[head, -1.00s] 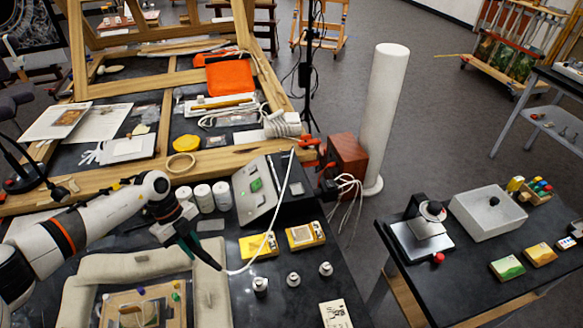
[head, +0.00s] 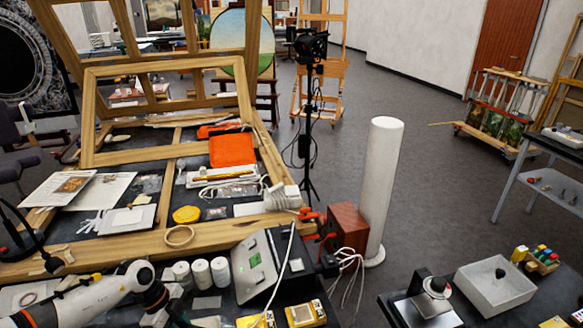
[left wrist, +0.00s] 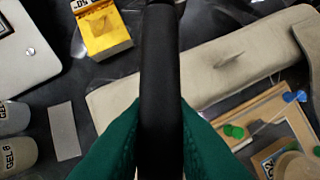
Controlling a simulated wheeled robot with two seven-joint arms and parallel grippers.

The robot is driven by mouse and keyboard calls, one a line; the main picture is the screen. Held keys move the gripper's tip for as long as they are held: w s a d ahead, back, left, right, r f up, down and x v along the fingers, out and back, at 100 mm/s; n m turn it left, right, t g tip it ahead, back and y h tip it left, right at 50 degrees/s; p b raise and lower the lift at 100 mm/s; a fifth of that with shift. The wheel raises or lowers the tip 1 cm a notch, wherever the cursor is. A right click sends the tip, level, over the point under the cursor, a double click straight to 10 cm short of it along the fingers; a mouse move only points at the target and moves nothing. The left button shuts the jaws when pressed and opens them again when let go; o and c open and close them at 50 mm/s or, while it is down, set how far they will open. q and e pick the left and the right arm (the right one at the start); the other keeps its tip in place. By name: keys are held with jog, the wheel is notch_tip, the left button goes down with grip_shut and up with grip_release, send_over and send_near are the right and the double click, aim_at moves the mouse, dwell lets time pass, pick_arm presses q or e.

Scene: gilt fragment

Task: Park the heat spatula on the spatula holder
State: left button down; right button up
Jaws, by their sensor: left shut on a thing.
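My left gripper (left wrist: 158,150) has green fingers closed on the black handle of the heat spatula (left wrist: 158,80) in the left wrist view. The handle runs straight up the picture, and the spatula's tip is not visible. In the head view only my left wrist shows at the bottom edge, with the fingers cut off. A white cable (head: 285,262) rises in front of the grey control unit (head: 255,264), which has a green display. I cannot make out the spatula holder for certain. My right gripper is not in view.
White jars (head: 200,273) stand left of the control unit. Yellow boxes (head: 304,314) lie in front of it. A large wooden frame (head: 130,243) lies behind.

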pick_arm(q)
notch_tip(320, 180, up, 8)
jog(key=p, duration=0.4)
jog(key=shift+d+f+m+g+b, duration=0.2)
jog(key=shift+f+m+g+b, duration=0.1)
jog(key=shift+f+m+b, duration=0.4)
jog(key=m, duration=0.1)
jog(key=d+m+g+b, duration=0.1)
jog(key=m, duration=0.1)
jog(key=r+m+y, duration=0.1)
jog(key=m, duration=0.1)
jog(key=shift+s+d+g, duration=0.2)
jog(key=shift+s+g, duration=0.05)
jog(key=shift+g, duration=0.15)
jog(key=s+d+r+n+t+y+b, duration=0.1)
jog(key=s+n+t+b, duration=0.3)
jog(key=n, duration=0.9)
jog(key=s+d+r+n+t+y+b, duration=0.2)
jog(key=n+b, duration=0.5)
jog(key=n, duration=0.6)
jog(key=s+d+r+t, duration=0.1)
jog(key=s+d+r, duration=0.1)
jog(key=s, duration=0.1)
jog(key=shift+t+y+b, duration=0.3)
jog(key=shift+t, duration=0.1)
